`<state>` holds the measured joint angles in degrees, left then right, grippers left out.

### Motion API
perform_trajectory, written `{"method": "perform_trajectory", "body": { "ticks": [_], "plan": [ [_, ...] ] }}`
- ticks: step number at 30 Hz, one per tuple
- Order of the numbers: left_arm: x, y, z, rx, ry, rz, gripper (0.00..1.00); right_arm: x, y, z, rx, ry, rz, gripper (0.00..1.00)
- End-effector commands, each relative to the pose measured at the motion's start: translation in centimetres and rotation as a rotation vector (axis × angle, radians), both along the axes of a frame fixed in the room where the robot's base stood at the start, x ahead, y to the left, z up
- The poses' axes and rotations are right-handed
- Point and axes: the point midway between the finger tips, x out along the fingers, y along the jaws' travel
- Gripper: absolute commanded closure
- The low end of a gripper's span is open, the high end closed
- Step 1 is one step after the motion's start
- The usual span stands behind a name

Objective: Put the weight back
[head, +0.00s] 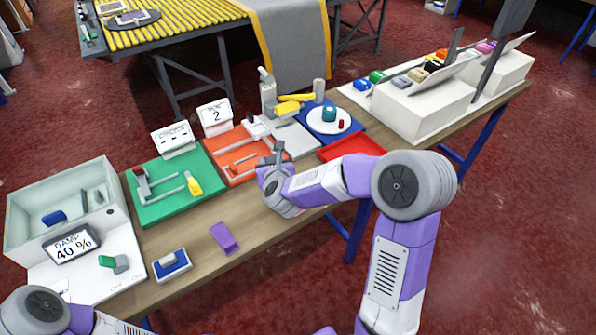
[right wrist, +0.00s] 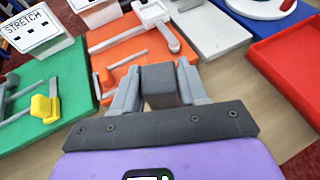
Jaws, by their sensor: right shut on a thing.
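My right gripper (head: 278,152) is over the front right part of the orange board (head: 228,168). In the right wrist view, the same gripper (right wrist: 156,88) is shut on a dark grey block (right wrist: 160,82), which looks like the weight. The block sits between the two grey fingers, in front of the orange board with its grey fixture (right wrist: 153,14). I cannot tell how high the block is above the table. A light grey plate (head: 294,138) lies just beyond the gripper. My left arm shows at the lower left, but its gripper is out of the picture.
A red tray (head: 352,149) is right of the gripper. A green board (head: 165,205) with a yellow-handled fixture is left. A purple block (head: 224,238) and a blue-and-white pad (head: 171,264) lie in front. Bare wood (head: 262,228) is clear along the front.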

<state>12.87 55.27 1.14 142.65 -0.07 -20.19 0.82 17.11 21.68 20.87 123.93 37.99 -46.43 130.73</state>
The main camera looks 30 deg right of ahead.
Motion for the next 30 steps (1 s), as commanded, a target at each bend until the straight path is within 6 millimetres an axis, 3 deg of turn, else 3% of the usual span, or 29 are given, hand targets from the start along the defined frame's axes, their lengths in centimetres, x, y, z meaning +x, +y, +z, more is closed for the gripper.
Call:
{"method": "perform_trajectory", "body": {
  "ticks": [3, 6, 11, 19, 30],
  "plan": [
    [-0.1, 0.0, -0.3, 0.000, 0.002, -0.001, 0.57, 1.0, -4.3, 0.9, -0.006, -0.010, -0.173, 1.00],
    [-0.1, 0.0, -0.5, 0.000, 0.002, -0.001, 0.57, 1.1, -7.2, 1.5, -0.005, -0.015, -0.295, 1.00],
    [-0.1, 0.0, -0.7, 0.000, 0.001, 0.000, 0.57, 1.0, -9.9, 2.1, -0.002, -0.020, -0.407, 1.00],
    [0.0, 0.0, -2.2, 0.000, 0.001, 0.000, 0.57, 0.8, -10.4, -2.5, -0.001, -0.017, -0.431, 1.00],
    [-0.1, 0.0, -3.2, 0.000, 0.001, 0.000, 0.57, 0.9, -10.4, -6.1, -0.001, -0.017, -0.429, 1.00]
  ]
}}
